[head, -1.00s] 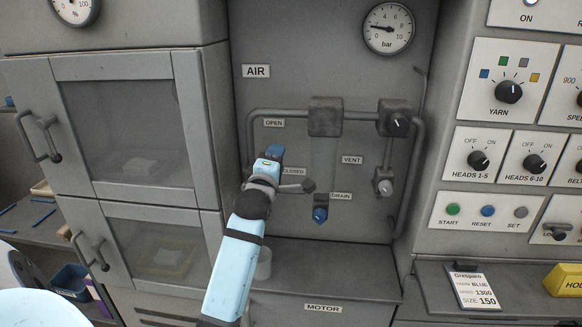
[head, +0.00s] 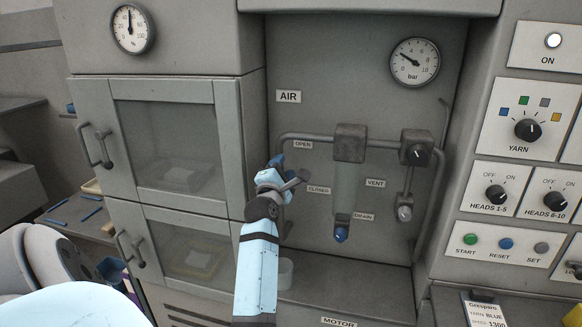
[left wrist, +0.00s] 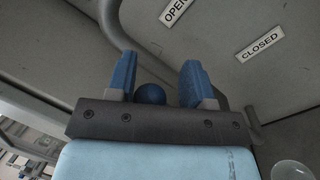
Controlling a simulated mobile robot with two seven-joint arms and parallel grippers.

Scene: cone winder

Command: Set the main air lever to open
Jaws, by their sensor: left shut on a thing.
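My left gripper (head: 277,164) is at the left of the air panel, below and left of the OPEN label (head: 303,145) and up-left of the CLOSED label (head: 318,190). In the left wrist view its two blue fingers (left wrist: 157,80) stand either side of a round dark-blue knob, the end of the main air lever (left wrist: 150,94). The gripper is shut on this knob. The lever's shaft is hidden behind the gripper in the head view. My right gripper is not in view.
A grey pipe (head: 312,137) runs beside the gripper to a valve block (head: 350,143). The bar gauge (head: 415,62) is above. A blue-tipped drain (head: 341,234) hangs lower right. Cabinet doors (head: 178,150) with protruding handles stand left.

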